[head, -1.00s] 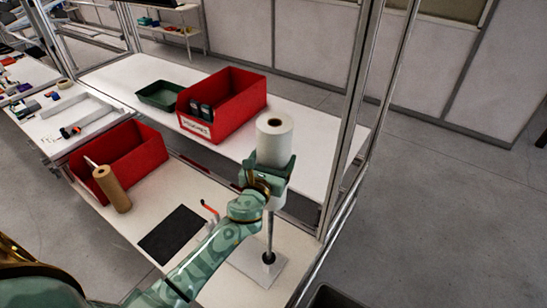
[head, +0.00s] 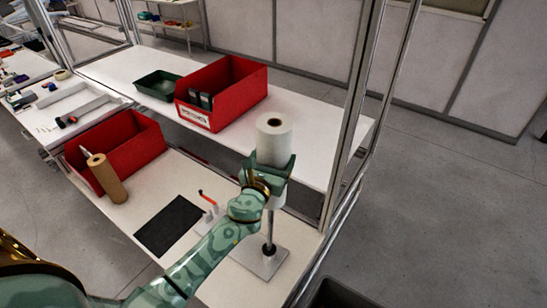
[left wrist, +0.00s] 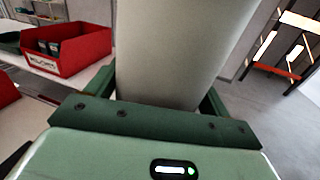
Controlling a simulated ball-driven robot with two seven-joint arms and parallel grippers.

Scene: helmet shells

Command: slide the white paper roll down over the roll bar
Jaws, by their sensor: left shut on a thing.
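The white paper roll (head: 274,140) is upright, and my left gripper (head: 268,172) is shut around its side. The roll bar (head: 270,228) is a thin upright metal rod on a pale square base (head: 262,264) near the right end of the near table. The roll is above that base, and the lower rod shows directly below it. The rod's top is hidden, so I cannot tell how far it is inside the roll. In the left wrist view the roll (left wrist: 175,50) fills the space between the fingers. My right gripper is not in view.
A brown paper roll (head: 108,180) leans by a red bin (head: 130,150) at the left. A dark mat (head: 168,226) and a small red-handled item (head: 207,197) lie left of the base. A metal frame post (head: 350,110) stands to the right. A larger red bin (head: 245,85) sits behind.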

